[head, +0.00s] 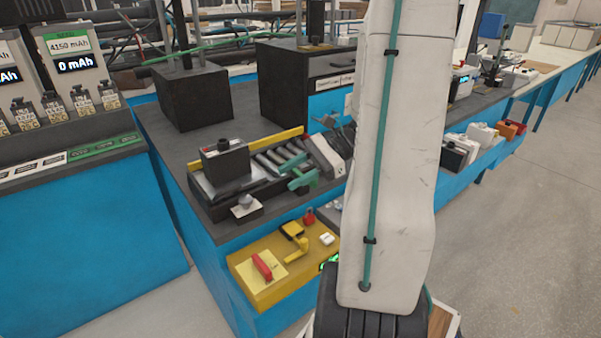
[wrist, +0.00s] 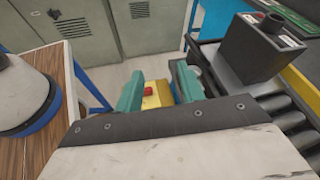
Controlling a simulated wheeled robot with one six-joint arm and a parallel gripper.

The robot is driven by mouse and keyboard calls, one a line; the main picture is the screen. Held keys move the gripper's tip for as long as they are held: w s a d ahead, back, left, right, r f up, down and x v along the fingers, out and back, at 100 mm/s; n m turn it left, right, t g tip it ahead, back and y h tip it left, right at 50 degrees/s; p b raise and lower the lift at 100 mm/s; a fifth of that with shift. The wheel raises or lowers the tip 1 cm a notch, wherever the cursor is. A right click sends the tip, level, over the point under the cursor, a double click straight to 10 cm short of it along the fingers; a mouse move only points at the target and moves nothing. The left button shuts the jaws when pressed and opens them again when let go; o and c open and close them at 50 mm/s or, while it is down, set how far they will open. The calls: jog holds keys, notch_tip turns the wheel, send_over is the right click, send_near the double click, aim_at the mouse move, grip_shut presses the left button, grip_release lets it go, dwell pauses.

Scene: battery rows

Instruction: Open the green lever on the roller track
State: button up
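The roller track (head: 268,172) stands on the dark bench top, with a black box (head: 226,163) on its left part. My gripper (head: 302,178) is at the track's near right end, reaching in from the right. In the wrist view its two green fingers (wrist: 158,92) are apart, with no held thing visible between them. The green lever cannot be told apart surely: green pieces overlap at the track's end in the head view, and the lever's color is close to my fingers' color. In the wrist view the track's rollers (wrist: 288,120) lie right of the fingers.
Below the track is a yellow panel (head: 262,290) with a red handle (head: 262,267) and a yellow handle. A yellow box with a red button (wrist: 151,91) shows beyond my fingers. Black blocks (head: 195,98) stand behind the track. My arm hides the bench to the right.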

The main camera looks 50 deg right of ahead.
jog(key=s+d+f+m+t+h, duration=0.25)
jog(key=d+m+t, duration=0.2)
jog(key=d, duration=0.25)
jog(key=s+d+f+m+t+h, duration=0.1)
jog(key=s+d+f+m+t, duration=0.1)
jog(key=d+f+m+t, duration=0.4)
jog(key=shift+n+g, duration=0.65)
jog(key=shift+g, duration=0.1)
jog(key=w+a, duration=0.1)
jog(key=w, duration=0.1)
jog(key=w+a+r, duration=0.1)
jog(key=w, duration=0.1)
jog(key=w+a+r, duration=0.1)
jog(key=w, duration=0.1)
grip_shut()
jog(key=shift+w+y, duration=0.1)
jog(key=shift+y, duration=0.15)
